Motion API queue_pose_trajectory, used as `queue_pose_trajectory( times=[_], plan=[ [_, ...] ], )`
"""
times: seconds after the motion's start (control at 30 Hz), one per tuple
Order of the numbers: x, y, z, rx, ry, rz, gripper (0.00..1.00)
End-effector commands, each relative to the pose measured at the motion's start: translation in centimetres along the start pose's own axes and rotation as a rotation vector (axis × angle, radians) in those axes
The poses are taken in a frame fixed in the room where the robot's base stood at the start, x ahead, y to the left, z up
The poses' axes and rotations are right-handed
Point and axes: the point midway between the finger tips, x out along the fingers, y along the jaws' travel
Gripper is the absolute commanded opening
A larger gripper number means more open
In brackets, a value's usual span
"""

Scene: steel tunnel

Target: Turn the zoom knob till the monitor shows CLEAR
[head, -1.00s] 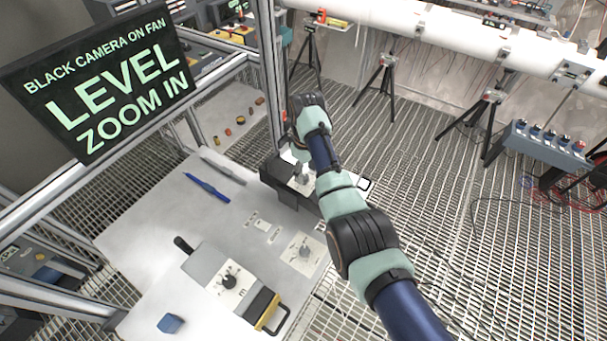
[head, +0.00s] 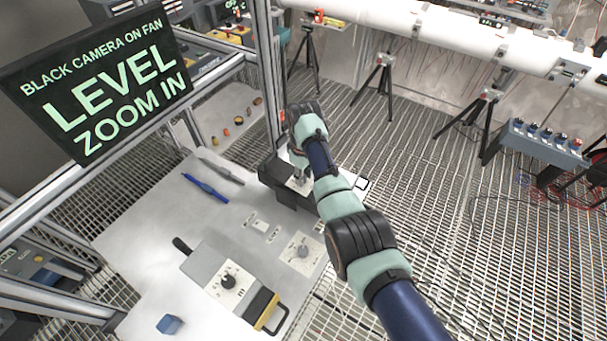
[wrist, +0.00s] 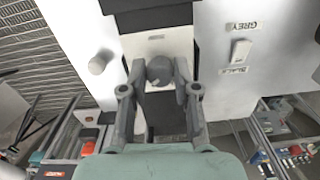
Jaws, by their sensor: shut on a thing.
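The monitor (head: 105,80) at the upper left reads BLACK CAMERA ON FAN, LEVEL, ZOOM IN. My gripper (wrist: 160,75) is shut on a round dark grey knob (wrist: 160,69) in the wrist view, one finger on each side of it. The knob sits on a pale plate on a black box (head: 275,178) at the table's far right edge in the head view. There my wrist covers most of the knob and fingers. The small label by the knob is too blurred to read.
A pale knob (wrist: 97,65) and a white switch (wrist: 241,52) marked GREY and BLACK flank the held knob. On the table (head: 140,240) lie a blue pen-like tool (head: 205,187), a blue block (head: 169,324) and a grey-and-yellow box with a dial (head: 228,282).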

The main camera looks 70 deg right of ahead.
Motion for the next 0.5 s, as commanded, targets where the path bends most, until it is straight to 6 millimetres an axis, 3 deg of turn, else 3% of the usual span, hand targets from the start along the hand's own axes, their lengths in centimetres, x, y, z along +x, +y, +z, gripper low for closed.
queue_pose_trajectory(
  times=[0.27, 0.5],
  plan=[
    [-0.11, -0.02, -0.01, 0.104, -0.001, -0.011, 0.0],
    [-0.12, -0.02, 0.0, 0.296, -0.001, -0.027, 0.0]
  ],
)
